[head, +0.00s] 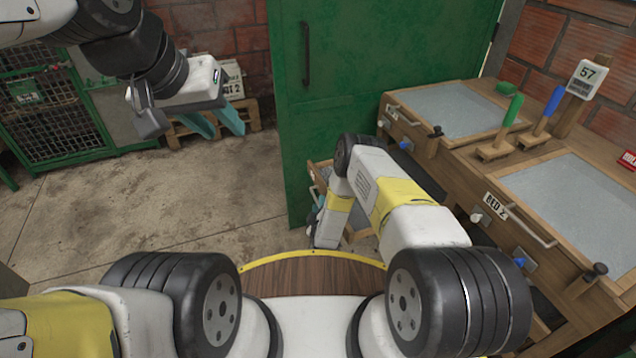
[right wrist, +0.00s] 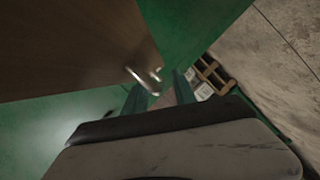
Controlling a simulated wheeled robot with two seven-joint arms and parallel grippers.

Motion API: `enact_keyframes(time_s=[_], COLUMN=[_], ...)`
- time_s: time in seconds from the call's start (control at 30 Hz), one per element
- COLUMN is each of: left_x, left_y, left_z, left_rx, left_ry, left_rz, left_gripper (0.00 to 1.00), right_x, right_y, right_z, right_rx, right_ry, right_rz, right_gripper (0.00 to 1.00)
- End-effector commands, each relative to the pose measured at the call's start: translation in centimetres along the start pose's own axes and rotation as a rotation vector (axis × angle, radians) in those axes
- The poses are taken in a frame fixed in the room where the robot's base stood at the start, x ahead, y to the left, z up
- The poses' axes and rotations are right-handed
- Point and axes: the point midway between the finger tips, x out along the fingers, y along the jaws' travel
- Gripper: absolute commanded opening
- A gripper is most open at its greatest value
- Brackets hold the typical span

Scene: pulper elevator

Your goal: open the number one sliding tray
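My left gripper (head: 222,128) is open and empty at the upper left, far from the bench. My right arm bends down left of the bench; its gripper is mostly hidden in the head view. In the right wrist view its fingers (right wrist: 158,86) are apart beside a metal handle (right wrist: 145,78) on a brown panel.
A green door (head: 390,90) stands behind the bench. A mesh cage (head: 50,105) and pallet (head: 245,112) are at left. The concrete floor between is clear.

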Motion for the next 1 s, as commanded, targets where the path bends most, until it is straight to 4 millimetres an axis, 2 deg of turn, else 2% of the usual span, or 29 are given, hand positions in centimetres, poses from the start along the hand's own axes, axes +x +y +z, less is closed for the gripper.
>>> enact_keyframes(time_s=[0.27,0.7,1.0], left_x=[0.0,0.0,0.0], left_y=[0.0,0.0,0.0], left_z=[0.0,0.0,0.0], left_rx=[0.0,0.0,0.0], left_ry=[0.0,0.0,0.0], left_rz=[0.0,0.0,0.0], left_gripper=[0.36,0.36,0.36], right_x=[-0.4,-7.0,-7.8], right_y=[0.0,-0.1,0.0], right_z=[0.0,0.0,0.0], right_rx=[0.0,0.0,0.0], right_ry=[0.0,0.0,0.0], right_rz=[-0.001,-0.002,0.0], right_gripper=[0.32,0.32,0.32])
